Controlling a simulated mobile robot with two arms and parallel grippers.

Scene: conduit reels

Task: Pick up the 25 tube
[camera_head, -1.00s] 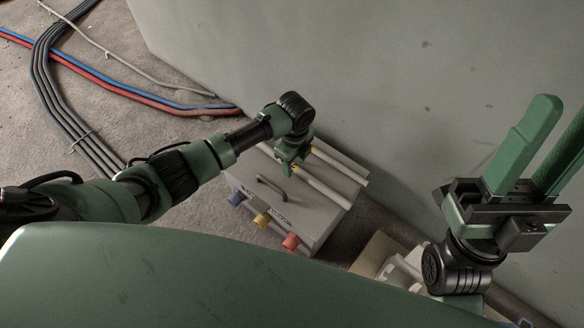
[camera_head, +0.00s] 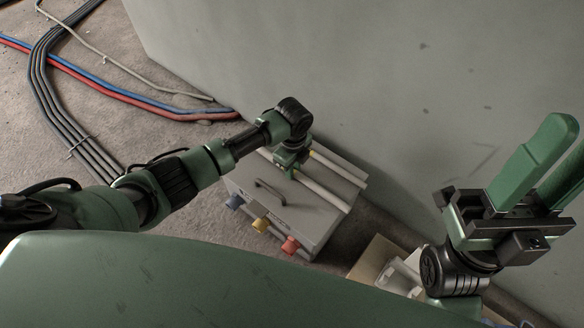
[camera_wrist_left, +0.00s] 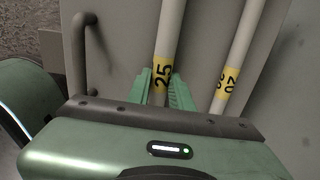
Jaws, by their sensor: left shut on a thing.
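The 25 tube (camera_wrist_left: 170,30) is pale grey with a yellow band marked 25. In the head view the 25 tube (camera_head: 326,195) lies along the top of a grey box (camera_head: 300,215), on the side nearer the box's handle. My left gripper (camera_wrist_left: 163,90) has its green fingers on both sides of the tube at the band, shut on it. The left gripper (camera_head: 290,166) partly covers the tube in the head view. A second tube (camera_wrist_left: 242,40), with a yellow band that seems to read 20, lies beside it, apart from the fingers. My right gripper (camera_head: 550,170) is raised and empty, fingers apart.
The box has a dark handle (camera_head: 270,190) and blue, yellow and red fittings (camera_head: 290,244) at its front. A grey wall (camera_head: 400,80) rises close behind. A beige carton (camera_head: 375,260) stands to the right. Cables (camera_head: 70,110) run over the floor at left.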

